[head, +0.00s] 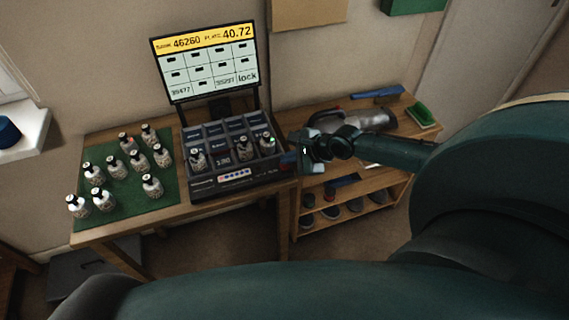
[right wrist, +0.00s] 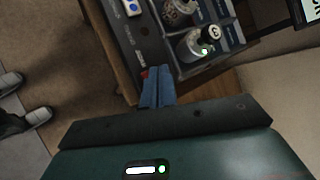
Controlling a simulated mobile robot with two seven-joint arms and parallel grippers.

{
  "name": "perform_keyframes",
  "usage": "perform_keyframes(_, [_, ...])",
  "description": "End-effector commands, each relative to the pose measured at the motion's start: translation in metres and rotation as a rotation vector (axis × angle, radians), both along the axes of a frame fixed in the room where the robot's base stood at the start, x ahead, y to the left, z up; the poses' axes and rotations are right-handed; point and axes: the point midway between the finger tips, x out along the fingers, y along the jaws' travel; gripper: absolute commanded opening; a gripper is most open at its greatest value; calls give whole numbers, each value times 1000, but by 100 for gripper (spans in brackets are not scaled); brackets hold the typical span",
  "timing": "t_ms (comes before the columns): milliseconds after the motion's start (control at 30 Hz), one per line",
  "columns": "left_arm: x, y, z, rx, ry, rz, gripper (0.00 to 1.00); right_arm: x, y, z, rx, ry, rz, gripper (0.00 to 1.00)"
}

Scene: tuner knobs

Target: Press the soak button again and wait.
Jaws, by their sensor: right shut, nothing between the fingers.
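The dark compartment box (head: 236,187) stands on the wooden table and has a small pale panel with coloured buttons (head: 235,175) on its front. I cannot read which one is the soak button. A white-and-blue part of that panel (right wrist: 132,8) shows at the top of the right wrist view. My right gripper (head: 286,160) is shut and empty beside the box's right end. In the right wrist view its blue fingers (right wrist: 157,86) point at the box's edge, with a small red spot (right wrist: 145,73) by their tips. I cannot tell whether they touch. My left gripper is not in view.
Bottles stand in the box; one (head: 267,144) shows a green light. Several bottles stand on a green mat (head: 128,198) at left. A screen (head: 205,62) behind reads 46260 and 40.72, with "lock" at lower right. A wooden shelf unit (head: 395,147) at right holds tools and shoes.

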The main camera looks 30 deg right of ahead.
Motion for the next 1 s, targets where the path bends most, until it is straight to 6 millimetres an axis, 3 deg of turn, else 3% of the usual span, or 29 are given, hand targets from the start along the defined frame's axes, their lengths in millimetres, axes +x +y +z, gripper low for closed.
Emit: perform_keyframes(1000, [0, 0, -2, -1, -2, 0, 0, -1, 0, -11, 0, 2, 0, 0])
